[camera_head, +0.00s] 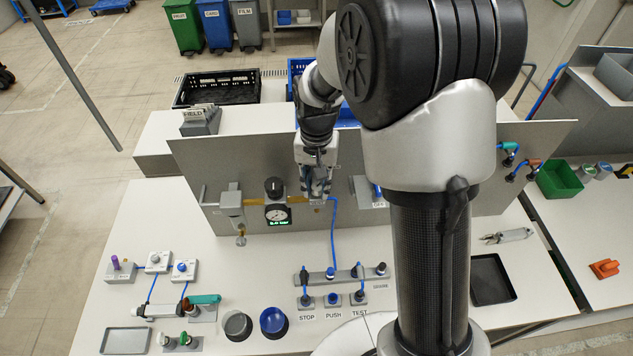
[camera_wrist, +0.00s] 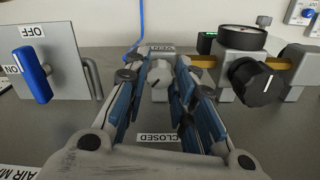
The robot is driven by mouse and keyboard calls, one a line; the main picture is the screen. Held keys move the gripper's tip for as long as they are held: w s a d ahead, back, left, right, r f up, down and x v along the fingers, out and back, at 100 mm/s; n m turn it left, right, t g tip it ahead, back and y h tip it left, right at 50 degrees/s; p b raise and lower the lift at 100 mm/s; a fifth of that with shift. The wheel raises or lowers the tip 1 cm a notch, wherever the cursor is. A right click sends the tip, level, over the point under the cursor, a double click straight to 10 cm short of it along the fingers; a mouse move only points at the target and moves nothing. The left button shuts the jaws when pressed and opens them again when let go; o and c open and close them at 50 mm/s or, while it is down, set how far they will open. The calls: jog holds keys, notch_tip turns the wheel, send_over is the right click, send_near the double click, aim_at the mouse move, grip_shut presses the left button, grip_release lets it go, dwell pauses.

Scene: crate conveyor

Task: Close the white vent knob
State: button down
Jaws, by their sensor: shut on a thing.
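The white vent knob (camera_wrist: 160,75) is on the grey upright panel, between my fingertips in the wrist view. My gripper (camera_wrist: 157,84) is shut on it, one finger on each side. A dark pointer mark shows on the knob's face. An upside-down VENT label (camera_wrist: 162,48) is beyond the knob, and an upside-down CLOSED label (camera_wrist: 158,137) is on the near side, between the fingers. In the head view my gripper (camera_head: 317,183) is at the middle of the panel and hides the knob.
A round gauge (camera_head: 277,214) with a black knob (camera_wrist: 253,82) is beside my gripper. A blue-handled ON/OFF valve (camera_wrist: 33,75) is on its other side. A blue hose (camera_head: 333,235) runs down to the button row. The white bench (camera_head: 240,285) has clear patches.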

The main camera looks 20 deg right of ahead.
aim_at(317, 188)
jog(key=n, duration=0.4)
jog(key=shift+n, duration=2.1)
jog(key=c, duration=1.3)
grip_release()
notch_tip(317, 188, up, 12)
